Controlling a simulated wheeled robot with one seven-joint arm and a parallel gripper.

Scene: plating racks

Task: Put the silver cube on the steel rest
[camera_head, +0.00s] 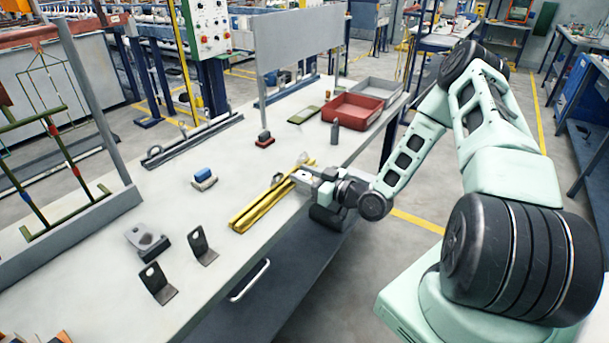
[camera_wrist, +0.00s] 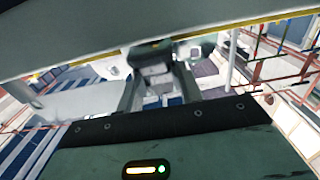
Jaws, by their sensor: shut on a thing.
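My gripper (camera_head: 302,177) is low over the front edge of the bench, at the end of the yellow bars. It is shut on a small pale silver block, which I take to be the silver cube; the fingers partly hide it. In the wrist view a greyish block, the silver cube (camera_wrist: 155,73), shows between the dark fingers. I cannot tell surely which thing is the steel rest. A grey metal piece with holes (camera_head: 147,238) lies at the left front of the bench.
Yellow bars (camera_head: 262,208) lie beside my gripper. Two dark angle brackets (camera_head: 202,246) stand at the front left. A blue block on a pale base (camera_head: 204,178), a dark piece on a red base (camera_head: 264,140), a small grey bottle (camera_head: 335,131) and a red tray (camera_head: 352,110) stand farther back.

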